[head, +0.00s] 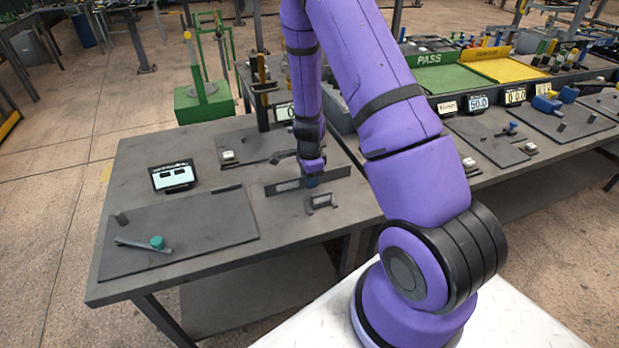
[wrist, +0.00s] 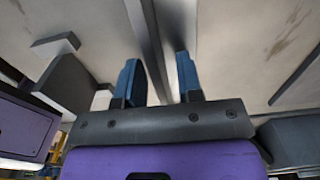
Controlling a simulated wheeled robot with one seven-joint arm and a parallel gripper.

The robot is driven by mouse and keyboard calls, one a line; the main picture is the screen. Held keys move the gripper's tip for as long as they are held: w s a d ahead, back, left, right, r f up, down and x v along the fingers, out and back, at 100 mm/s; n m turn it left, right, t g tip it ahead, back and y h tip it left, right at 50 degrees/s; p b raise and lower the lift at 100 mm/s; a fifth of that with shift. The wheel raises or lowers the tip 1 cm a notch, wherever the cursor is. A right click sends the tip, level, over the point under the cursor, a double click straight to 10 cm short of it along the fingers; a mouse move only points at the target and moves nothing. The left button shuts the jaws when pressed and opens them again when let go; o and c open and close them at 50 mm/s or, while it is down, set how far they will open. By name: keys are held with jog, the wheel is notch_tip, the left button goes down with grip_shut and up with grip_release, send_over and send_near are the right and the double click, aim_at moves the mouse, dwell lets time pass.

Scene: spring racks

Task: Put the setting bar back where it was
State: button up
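A long, thin dark bar (head: 335,174), which looks like the setting bar, stands on edge on the near table, right of centre. My gripper (head: 312,181) points down at the middle of this bar. In the wrist view, the blue fingers of my gripper (wrist: 158,82) are apart. The bar (wrist: 147,40) runs between them, with a visible gap on the right finger's side. Whether the left finger touches it cannot be told. The bar's lower part is hidden behind the gripper body in the wrist view.
A small grey bracket (head: 320,203) stands just in front of the bar. A display (head: 173,176) and a dark plate (head: 180,233) with a teal-knobbed tool (head: 157,242) lie to the left. Another bench with PASS trays (head: 445,78) is at right.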

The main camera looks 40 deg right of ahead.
jog(key=s+a+r+n+t+y, duration=0.1)
jog(key=a+r+n, duration=0.2)
jog(key=r, duration=0.9)
jog(key=s+a+r+n+t, duration=0.1)
jog(key=s+a+r+n, duration=0.1)
jog(key=r, duration=1)
jog(key=s+a+r+n+t, duration=0.1)
jog(key=s+a+r+n, duration=0.1)
jog(key=s+r+n, duration=0.3)
jog(key=s+a+r+n+t, duration=0.1)
jog(key=s+a+r+n, duration=0.2)
jog(key=s+r+n, duration=0.2)
jog(key=s+a+r+n+t+h, duration=0.1)
jog(key=s+a+r+n, duration=0.1)
jog(key=s+r+n, duration=0.4)
jog(key=s+r, duration=0.3)
jog(key=s, duration=0.3)
jog(key=shift+a, duration=0.3)
jog(key=shift+r, duration=0.1)
